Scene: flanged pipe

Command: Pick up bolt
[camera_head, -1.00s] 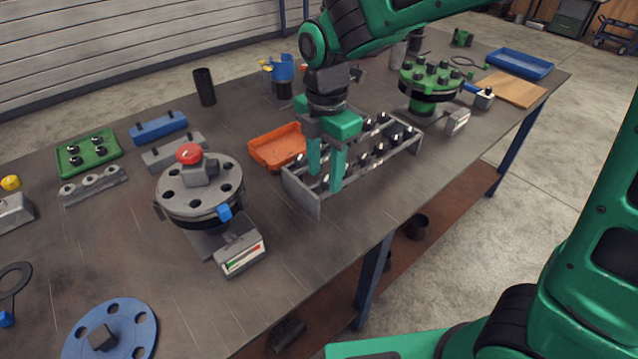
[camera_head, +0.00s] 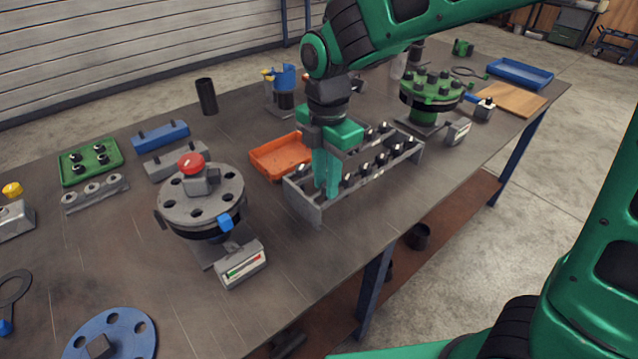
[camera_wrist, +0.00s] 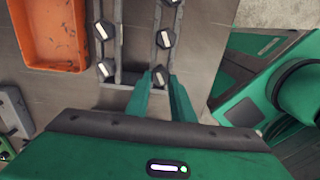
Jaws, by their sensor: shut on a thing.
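My gripper (camera_head: 327,190) is lowered into the left end of a grey bolt rack (camera_head: 407,158). Its green fingers are shut on a dark bolt there. In the wrist view, the bolt (camera_wrist: 160,75) shows between the fingertips of my gripper (camera_wrist: 160,84), with a light mark on its end. In the head view the fingers mostly hide this bolt. Several other dark bolts stand in two rows along the rack, one of them (camera_wrist: 107,68) across from the held one. I cannot tell whether the held bolt is clear of its slot.
An orange tray (camera_head: 262,160) lies just behind the rack. A grey flange with a red knob (camera_head: 200,185) stands to the left, a green flange with bolts (camera_head: 432,93) to the right. A blue disc (camera_head: 133,345) lies near the front.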

